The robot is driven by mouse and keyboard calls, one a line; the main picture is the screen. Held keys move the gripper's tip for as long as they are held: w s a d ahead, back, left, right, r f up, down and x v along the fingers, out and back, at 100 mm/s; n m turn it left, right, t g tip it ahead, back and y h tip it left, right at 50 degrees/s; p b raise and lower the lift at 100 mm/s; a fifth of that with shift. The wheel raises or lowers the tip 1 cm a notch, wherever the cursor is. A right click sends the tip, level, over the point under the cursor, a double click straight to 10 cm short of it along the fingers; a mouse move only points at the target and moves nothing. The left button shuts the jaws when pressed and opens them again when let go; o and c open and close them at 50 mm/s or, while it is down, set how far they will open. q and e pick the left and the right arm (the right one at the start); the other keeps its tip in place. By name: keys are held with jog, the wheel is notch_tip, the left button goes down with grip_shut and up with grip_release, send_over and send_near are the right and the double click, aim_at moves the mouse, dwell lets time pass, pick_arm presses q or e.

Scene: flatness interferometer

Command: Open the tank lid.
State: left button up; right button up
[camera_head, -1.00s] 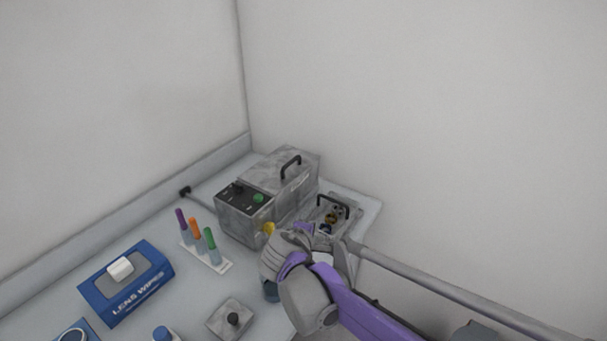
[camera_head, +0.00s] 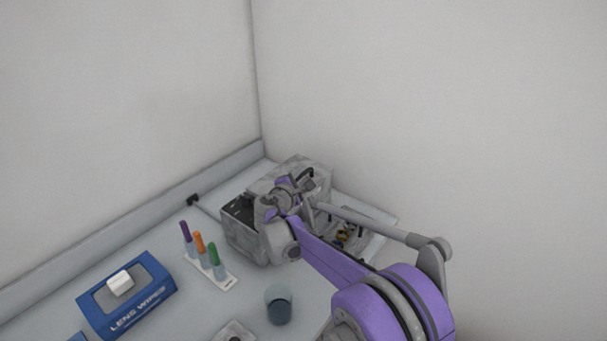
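The grey metal tank (camera_head: 238,237) stands at the back of the table, near the corner of the walls. Its lid (camera_head: 318,165) looks closed, with a black arched handle (camera_head: 305,173) on top. My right arm reaches in from the lower right, and my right gripper (camera_head: 297,182) is over the tank at the lid handle. The wrist hides much of the lid and control panel. I cannot tell whether the fingers are open or shut, or touch the handle. My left gripper is not in view.
A small basket (camera_head: 347,233) sits right of the tank, partly behind my arm. A glass beaker (camera_head: 279,304), a rack with purple, orange and green pens (camera_head: 212,262), and a blue lens wipes box (camera_head: 128,295) stand in front. A grey block (camera_head: 234,333) is at the bottom edge.

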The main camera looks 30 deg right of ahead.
jog(key=shift+x, duration=0.8)
grip_shut()
dwell(0.9)
